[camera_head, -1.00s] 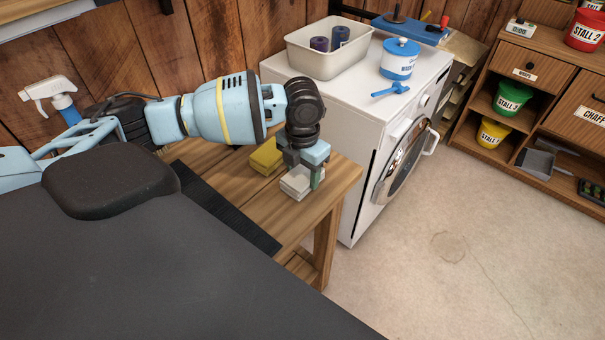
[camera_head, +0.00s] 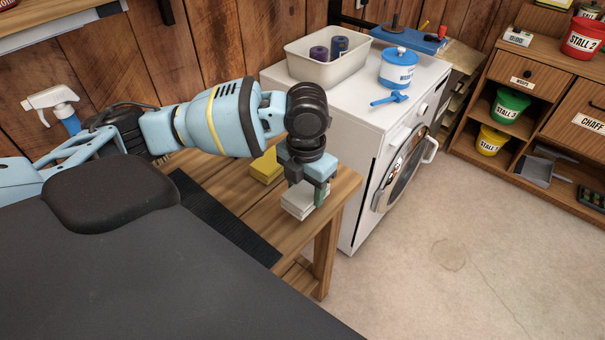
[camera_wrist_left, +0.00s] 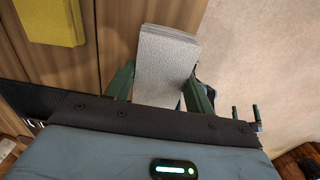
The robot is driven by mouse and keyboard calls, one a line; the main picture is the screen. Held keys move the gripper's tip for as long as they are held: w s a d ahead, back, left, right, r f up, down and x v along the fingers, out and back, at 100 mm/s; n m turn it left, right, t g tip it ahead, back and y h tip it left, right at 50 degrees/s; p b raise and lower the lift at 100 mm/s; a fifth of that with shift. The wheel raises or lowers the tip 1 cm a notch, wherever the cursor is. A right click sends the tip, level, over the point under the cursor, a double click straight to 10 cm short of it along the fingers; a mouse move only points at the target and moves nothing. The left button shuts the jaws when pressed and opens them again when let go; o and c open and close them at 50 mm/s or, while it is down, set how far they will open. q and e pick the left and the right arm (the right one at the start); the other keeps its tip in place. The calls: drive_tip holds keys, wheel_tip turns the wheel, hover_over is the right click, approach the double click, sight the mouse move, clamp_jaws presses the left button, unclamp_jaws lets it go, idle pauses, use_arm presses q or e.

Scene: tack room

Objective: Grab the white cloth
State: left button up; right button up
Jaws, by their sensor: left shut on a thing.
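The white cloth (camera_head: 299,200) is a folded, layered stack at the right end of the wooden bench (camera_head: 262,217). My left gripper (camera_head: 306,196) points down over it and is shut on it. In the left wrist view, the cloth (camera_wrist_left: 166,60) lies between the two green fingers of my left gripper (camera_wrist_left: 162,88). Whether the cloth touches the bench is hard to tell. My right gripper is not in view.
A yellow cloth (camera_head: 266,166) lies on the bench behind the white one. A dark ribbed mat (camera_head: 222,219) lies to the left. The white washing machine (camera_head: 350,125) stands close on the right, bearing a bin (camera_head: 328,68) and a blue-and-white tub (camera_head: 397,68).

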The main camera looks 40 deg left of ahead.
use_arm(q)
drive_tip(key=s+d+r, duration=0.1)
drive_tip(key=s+d, duration=0.6)
drive_tip(key=shift+s, duration=0.4)
drive_tip(key=shift+d, duration=0.1)
